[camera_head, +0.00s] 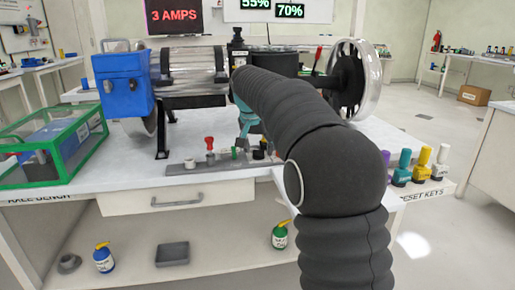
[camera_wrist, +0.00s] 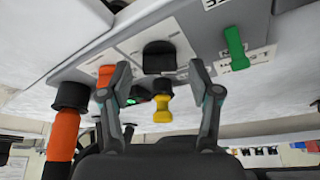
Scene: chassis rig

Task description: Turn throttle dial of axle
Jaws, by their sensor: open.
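The axle rig stands on the bench, with a ribbed cylinder (camera_head: 194,62) at left and a large wheel (camera_head: 368,80) at right. A grey control strip (camera_head: 180,170) with several small controls lies along the bench's front edge. My gripper (camera_head: 246,122) is above it, partly hidden by my arm. In the wrist view my gripper (camera_wrist: 160,68) is open, with a black knob (camera_wrist: 158,60) between and beyond its fingertips. A yellow knob (camera_wrist: 162,104) shows between the fingers. A green lever (camera_wrist: 235,46) is at right. No legible label shows which control is the throttle dial.
An orange-and-black handle (camera_wrist: 62,135) stands close left of the fingers. A green-framed case (camera_head: 60,150) and a blue box (camera_head: 123,85) are at left of the bench. Coloured reset keys (camera_head: 422,162) stand at right. Screens (camera_head: 175,16) hang behind.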

